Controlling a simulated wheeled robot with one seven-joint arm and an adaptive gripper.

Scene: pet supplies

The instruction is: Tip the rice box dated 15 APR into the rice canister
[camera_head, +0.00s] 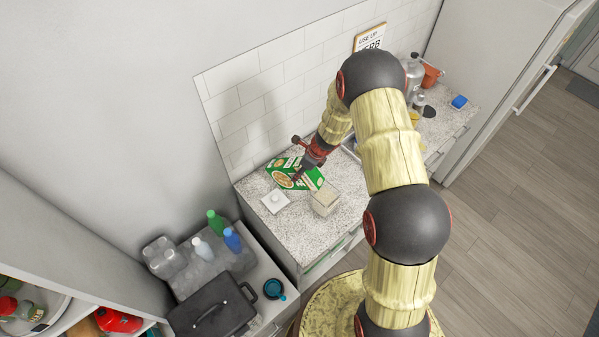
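A green box with an orange and white picture (284,181) is on the speckled counter, near the tiled wall; it looks tilted or lying over. Its date is too small to read. My gripper (299,174) reaches down at the box from the upper right and overlaps it. I cannot tell whether its fingers are closed on the box. A beige square container (325,200), likely the rice canister, stands just right of the box. Its inside is not clear from here. A white square lid-like piece (274,202) lies flat to the left of the container.
The speckled counter (300,238) is bare in front of the container. A lower surface at left holds bottles (232,241) and a dark case (212,308). A sign (369,38), a metal bottle (413,75) and a blue item (459,102) are farther right, beyond my arm.

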